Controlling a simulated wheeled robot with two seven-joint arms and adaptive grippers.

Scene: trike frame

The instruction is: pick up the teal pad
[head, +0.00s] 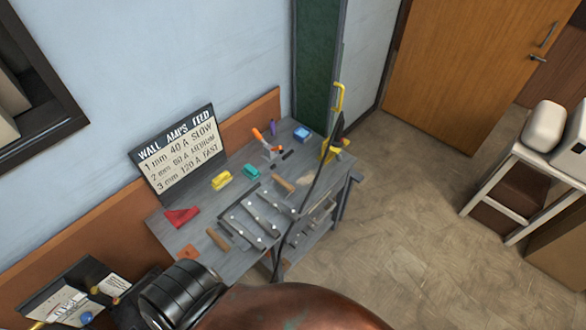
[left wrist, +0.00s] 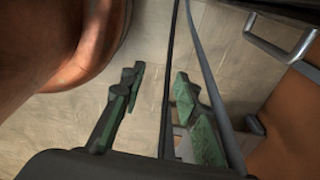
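The teal pad (head: 251,171) is a small block lying on the grey workbench (head: 205,205) in the head view. It lies to the right of a yellow block and left of an orange-handled tool. In the left wrist view my left gripper (left wrist: 158,82) has its two green-padded fingers spread apart. Nothing is held between them; dark cables pass through the view near the fingers. The teal pad does not show in the left wrist view, which looks toward the floor. Neither gripper shows in the head view, and my right gripper is in no view.
Near the pad are the yellow block (head: 221,180), the orange-handled tool (head: 268,146), a blue box (head: 302,133) and a red item (head: 180,217). A lettered sign (head: 180,152) stands behind. A slotted rack (head: 258,218) is at the front; a dark cable hangs at right.

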